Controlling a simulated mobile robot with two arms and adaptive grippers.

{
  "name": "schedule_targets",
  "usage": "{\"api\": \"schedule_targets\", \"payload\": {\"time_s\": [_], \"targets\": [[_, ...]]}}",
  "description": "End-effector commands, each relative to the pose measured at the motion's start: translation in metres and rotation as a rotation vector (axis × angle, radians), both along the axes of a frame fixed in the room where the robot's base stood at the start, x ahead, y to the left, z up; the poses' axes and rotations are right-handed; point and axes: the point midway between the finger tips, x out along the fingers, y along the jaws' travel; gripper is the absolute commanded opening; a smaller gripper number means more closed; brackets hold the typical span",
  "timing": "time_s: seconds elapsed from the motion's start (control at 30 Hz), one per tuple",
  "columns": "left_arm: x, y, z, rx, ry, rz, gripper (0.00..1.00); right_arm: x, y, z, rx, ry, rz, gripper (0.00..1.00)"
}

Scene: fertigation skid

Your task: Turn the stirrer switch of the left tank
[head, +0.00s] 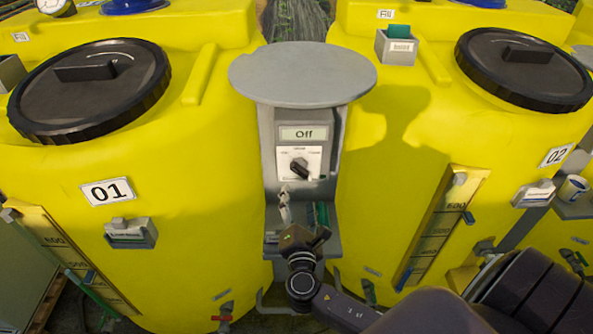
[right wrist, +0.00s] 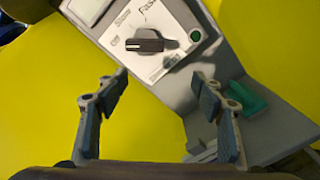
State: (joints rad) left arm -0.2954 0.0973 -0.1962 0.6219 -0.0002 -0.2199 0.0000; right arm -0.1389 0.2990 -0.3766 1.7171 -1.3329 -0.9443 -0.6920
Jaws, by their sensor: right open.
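The stirrer switch (head: 299,167) is a black rotary knob on a white plate. It sits on the grey post (head: 267,150) between the two yellow tanks, under a small display (head: 303,133) reading "Off". The left tank (head: 215,150) carries the label 01. In the right wrist view the knob (right wrist: 145,45) lies ahead of the fingertips, with the word "Fast" and another label by it. My right gripper (right wrist: 162,85) is open and empty, its fingers spread below the knob and apart from it. My left gripper is not in view.
A round grey top (head: 302,75) overhangs the switch panel. A small shelf with a green item (right wrist: 245,98) is close to the right finger. The right tank (head: 390,150), labelled 02, stands close beside the post. Both tanks have black lids and level scales.

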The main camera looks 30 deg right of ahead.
Motion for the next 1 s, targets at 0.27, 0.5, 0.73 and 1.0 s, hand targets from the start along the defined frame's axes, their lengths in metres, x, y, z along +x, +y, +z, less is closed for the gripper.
{"api": "schedule_targets", "payload": {"time_s": [0.27, 0.5, 0.73, 1.0], "targets": [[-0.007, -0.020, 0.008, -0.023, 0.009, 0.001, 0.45, 0.019, -0.010, 0.035, -0.064, -0.048, -0.007, 0.62], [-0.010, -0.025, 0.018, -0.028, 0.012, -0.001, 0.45, 0.052, -0.030, 0.034, -0.061, -0.046, -0.006, 0.62], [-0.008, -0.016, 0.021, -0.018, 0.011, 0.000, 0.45, 0.067, -0.039, 0.032, -0.058, -0.045, -0.005, 0.62], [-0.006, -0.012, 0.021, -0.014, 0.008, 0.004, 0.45, 0.068, -0.040, 0.031, -0.057, -0.045, -0.004, 0.62]]}}
